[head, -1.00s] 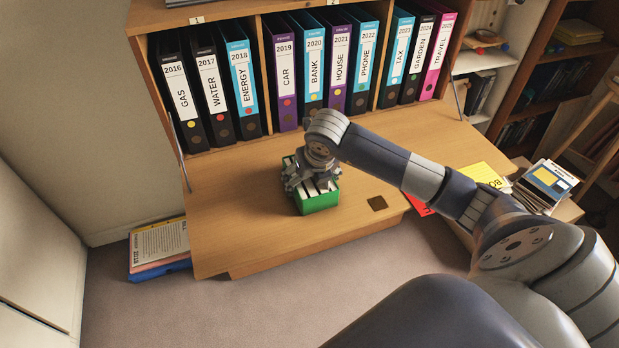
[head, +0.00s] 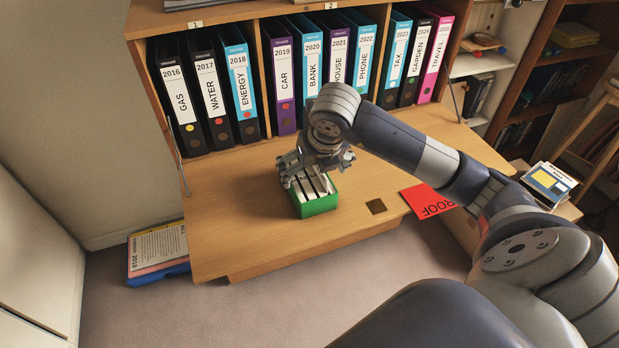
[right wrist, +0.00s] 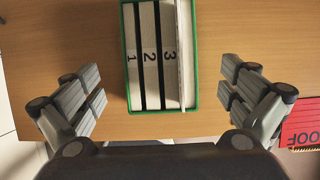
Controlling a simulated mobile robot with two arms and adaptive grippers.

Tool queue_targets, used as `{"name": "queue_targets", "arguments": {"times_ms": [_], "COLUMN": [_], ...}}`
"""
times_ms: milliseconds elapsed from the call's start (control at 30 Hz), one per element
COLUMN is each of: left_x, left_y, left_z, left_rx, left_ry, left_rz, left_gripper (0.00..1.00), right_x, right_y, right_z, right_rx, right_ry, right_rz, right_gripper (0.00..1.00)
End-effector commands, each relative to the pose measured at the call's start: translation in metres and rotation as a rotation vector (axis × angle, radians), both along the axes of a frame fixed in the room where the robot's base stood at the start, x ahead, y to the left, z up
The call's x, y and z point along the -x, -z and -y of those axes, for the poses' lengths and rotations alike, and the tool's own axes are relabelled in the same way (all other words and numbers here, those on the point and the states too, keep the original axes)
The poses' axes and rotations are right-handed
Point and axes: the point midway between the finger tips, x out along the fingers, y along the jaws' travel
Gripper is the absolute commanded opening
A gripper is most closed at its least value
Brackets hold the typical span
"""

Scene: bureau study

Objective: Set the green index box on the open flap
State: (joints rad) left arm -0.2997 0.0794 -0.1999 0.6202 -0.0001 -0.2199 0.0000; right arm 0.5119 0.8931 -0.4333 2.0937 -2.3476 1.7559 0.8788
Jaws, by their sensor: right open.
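The green index box (head: 318,206) stands upright on the wooden open flap (head: 240,225), near its middle. It holds white cards behind dividers; in the right wrist view the box (right wrist: 196,60) shows the numbers 1, 2 and 3. My right gripper (head: 316,174) is just above and behind the box. In the right wrist view its fingers (right wrist: 164,95) are spread wide, one on each side of the box, with clear gaps and nothing between them touching. My left gripper is not in view.
A row of labelled binders (head: 208,95) stands in the shelf behind the flap. A red folder (head: 428,201) marked ROOF lies at the flap's right, beside a dark square (head: 376,206). Books (head: 549,184) are stacked further right. The flap's left part is clear.

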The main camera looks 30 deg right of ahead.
Motion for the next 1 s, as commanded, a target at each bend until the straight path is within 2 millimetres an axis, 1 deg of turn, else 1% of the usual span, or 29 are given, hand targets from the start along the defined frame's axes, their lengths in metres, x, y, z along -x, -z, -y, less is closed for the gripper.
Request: {"name": "queue_targets", "arguments": {"times_ms": [33,100,200,300,1000], "left_x": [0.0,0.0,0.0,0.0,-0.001], "left_y": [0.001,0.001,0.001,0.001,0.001], "left_z": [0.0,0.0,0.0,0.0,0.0], "left_rx": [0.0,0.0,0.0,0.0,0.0], "left_ry": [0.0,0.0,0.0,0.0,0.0], "left_rz": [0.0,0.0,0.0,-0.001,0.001], "left_gripper": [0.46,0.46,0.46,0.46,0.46], "right_x": [0.003,0.008,0.012,0.015,0.017], "right_y": [-0.01,-0.021,-0.032,-0.038,-0.04], "right_z": [-0.001,-0.002,-0.003,-0.003,-0.004], "right_rx": [0.001,0.001,0.0,0.0,0.001], "right_ry": [-0.001,-0.001,0.0,0.0,0.0], "right_rz": [0.004,0.004,0.002,0.001,-0.001], "right_gripper": [0.99,0.99,0.99,0.99,0.99]}}
